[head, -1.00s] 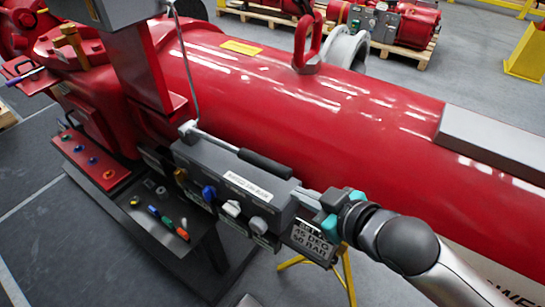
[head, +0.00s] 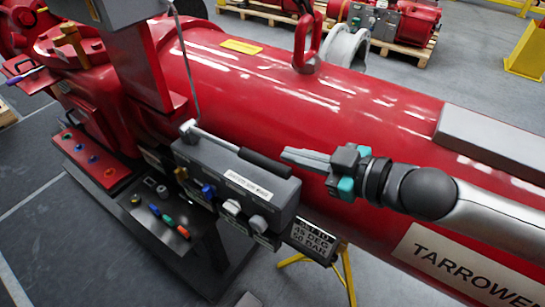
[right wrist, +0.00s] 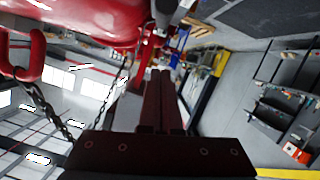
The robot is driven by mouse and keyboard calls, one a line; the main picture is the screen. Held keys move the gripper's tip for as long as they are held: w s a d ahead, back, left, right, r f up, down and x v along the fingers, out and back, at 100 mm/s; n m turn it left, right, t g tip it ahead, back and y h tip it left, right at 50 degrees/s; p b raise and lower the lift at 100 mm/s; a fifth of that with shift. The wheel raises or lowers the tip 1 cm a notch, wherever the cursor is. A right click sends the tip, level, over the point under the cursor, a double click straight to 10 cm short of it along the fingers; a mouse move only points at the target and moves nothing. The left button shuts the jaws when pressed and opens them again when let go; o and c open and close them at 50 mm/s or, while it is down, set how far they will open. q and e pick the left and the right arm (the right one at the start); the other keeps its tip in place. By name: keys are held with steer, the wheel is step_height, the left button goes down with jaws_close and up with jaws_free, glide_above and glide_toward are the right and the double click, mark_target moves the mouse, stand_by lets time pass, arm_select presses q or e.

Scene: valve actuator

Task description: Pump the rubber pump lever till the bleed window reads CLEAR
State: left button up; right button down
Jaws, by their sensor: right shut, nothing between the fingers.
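The pump lever is a metal rod with a black rubber grip (head: 265,163), lying along the top of the grey pump block (head: 285,190). My left gripper is not in view.
The big red cylinder (head: 370,110) runs behind the pump block. A plate (head: 312,240) reading 45 DEG 50 BAR hangs at the block's right end. Coloured knobs (head: 208,191) line its front. A dark shelf (head: 150,235) holds small coloured items.

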glide_above(278, 170)
steer(key=a, duration=0.2)
steer(key=f, duration=0.2)
steer(key=shift+w+d+f, duration=0.15)
steer(key=shift+f, duration=0.5)
steer(key=shift+w+d+f, duration=0.15)
steer(key=shift+f, duration=0.5)
steer(key=shift+w+d+f, duration=0.15)
steer(key=shift+f, duration=0.5)
steer(key=shift+s+d+f+b, duration=0.15)
steer(key=shift+f+b, duration=0.35)
steer(key=shift+f, duration=0.95)
steer(key=shift+r, duration=0.2)
